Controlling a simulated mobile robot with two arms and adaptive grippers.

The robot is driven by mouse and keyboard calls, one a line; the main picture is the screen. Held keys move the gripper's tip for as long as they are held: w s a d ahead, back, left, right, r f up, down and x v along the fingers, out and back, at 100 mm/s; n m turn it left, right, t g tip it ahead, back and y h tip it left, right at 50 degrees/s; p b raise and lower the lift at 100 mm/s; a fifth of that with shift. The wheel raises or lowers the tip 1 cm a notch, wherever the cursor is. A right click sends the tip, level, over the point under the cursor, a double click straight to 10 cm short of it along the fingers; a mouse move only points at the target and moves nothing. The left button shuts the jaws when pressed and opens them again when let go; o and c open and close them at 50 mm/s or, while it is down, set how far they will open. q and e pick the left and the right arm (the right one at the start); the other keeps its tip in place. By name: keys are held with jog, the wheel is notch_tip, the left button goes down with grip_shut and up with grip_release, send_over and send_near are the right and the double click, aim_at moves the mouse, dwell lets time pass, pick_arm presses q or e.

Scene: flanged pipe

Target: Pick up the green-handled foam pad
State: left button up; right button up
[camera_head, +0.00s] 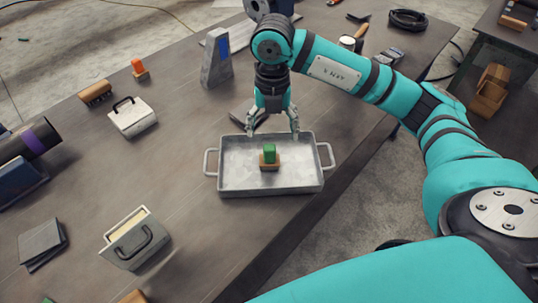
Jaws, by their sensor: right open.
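The green-handled foam pad (269,158) sits in the metal tray (238,181), near its middle. It has an upright green block handle on a tan, brownish base. My right gripper (272,136) hangs over the back part of the tray, just behind and above the pad in the picture. Its fingers are spread wide and hold nothing. I cannot tell how high the fingertips are above the tray. My left gripper is not in view.
The tray has a loop handle at each side and raised walls. An orange-handled pad (138,68), a brush (96,93), a white box with a black handle (132,117) and a grey caddy (135,238) stand to the left. A grey upright block (216,60) stands behind the tray.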

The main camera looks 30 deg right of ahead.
aim_at(272, 147)
notch_tip(272, 147, down, 6)
jog(key=shift+f+p, duration=0.1)
jog(key=shift+p, duration=0.4)
jog(key=f, duration=0.1)
jog(key=f+p, duration=0.1)
jog(key=f, duration=0.2)
jog(key=shift+w+a+p, duration=0.1)
jog(key=shift+a+p, duration=0.15)
jog(key=shift+p, duration=0.15)
jog(key=shift+f, duration=0.6)
jog(key=c, duration=1.3)
jog(key=shift+r, duration=0.15)
